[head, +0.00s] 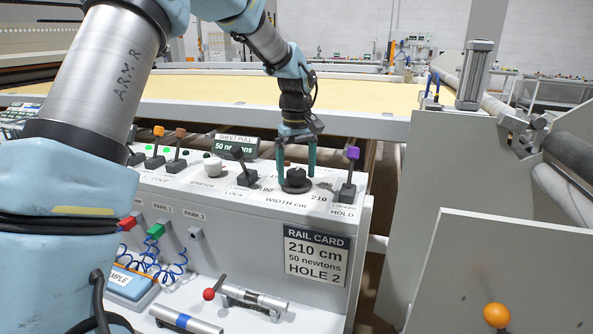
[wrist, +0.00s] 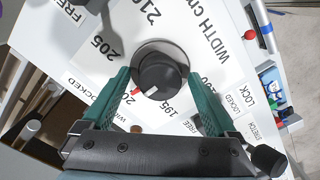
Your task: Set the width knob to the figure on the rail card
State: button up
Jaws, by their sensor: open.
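The width knob (head: 296,184) is a round black dial on the sloped white console, labelled WIDTH cm. It also shows in the wrist view (wrist: 162,70), with a red and white pointer mark at its lower left. The rail card (head: 316,255) on the console front reads 210 cm, 50 newtons, HOLE 2. My gripper (head: 296,168) points down over the knob, its green fingers open on either side of it, with gaps visible in the wrist view (wrist: 162,88).
A purple-topped lever (head: 348,174), marked LOCKED and HOLD, stands close right of the knob. A black lock lever (head: 246,172) stands to its left, near the SHEET PULL display (head: 237,146) reading 50 newtons. A grey panel (head: 500,270) stands at right.

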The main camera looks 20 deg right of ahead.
jog(key=shift+f, duration=0.2)
jog(key=c, duration=1.4)
